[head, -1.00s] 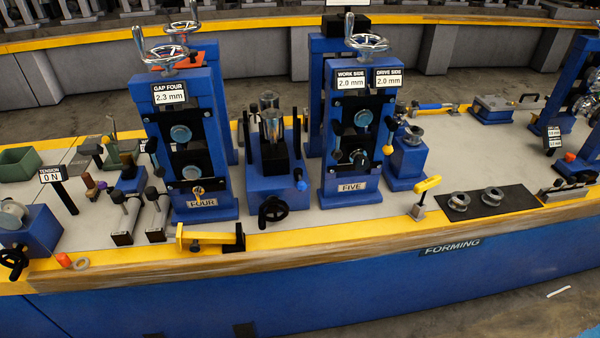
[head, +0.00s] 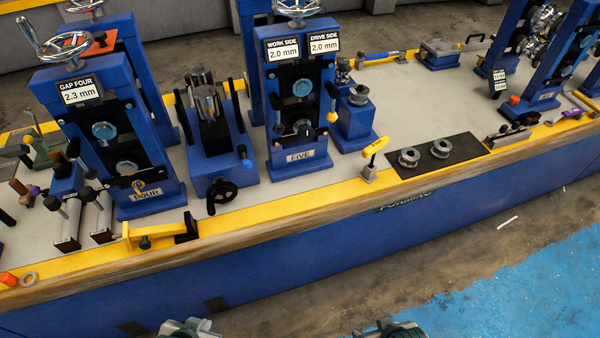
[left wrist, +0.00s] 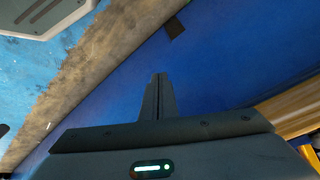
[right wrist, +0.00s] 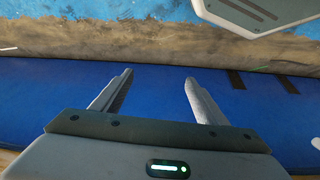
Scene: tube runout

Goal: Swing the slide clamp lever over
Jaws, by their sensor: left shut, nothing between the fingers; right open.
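A blue slide unit (head: 213,165) stands between the FOUR and FIVE stands, with a black handwheel (head: 221,190) at its front. A short lever with a blue knob (head: 246,162) is on its right side. No label marks the slide clamp lever, so I cannot tell whether it is this one or the yellow-handled lever (head: 375,148) right of FIVE. In the left wrist view my left gripper (left wrist: 159,78) is shut and empty, in front of the bench's blue side. In the right wrist view my right gripper (right wrist: 158,78) is open and empty. Both are away from the levers.
Stand FOUR (head: 100,130) and stand FIVE (head: 298,110) flank the slide. A yellow bracket (head: 155,230) sits on the front edge. Two metal rollers lie on a black mat (head: 470,160) at right. The floor in front of the bench is clear.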

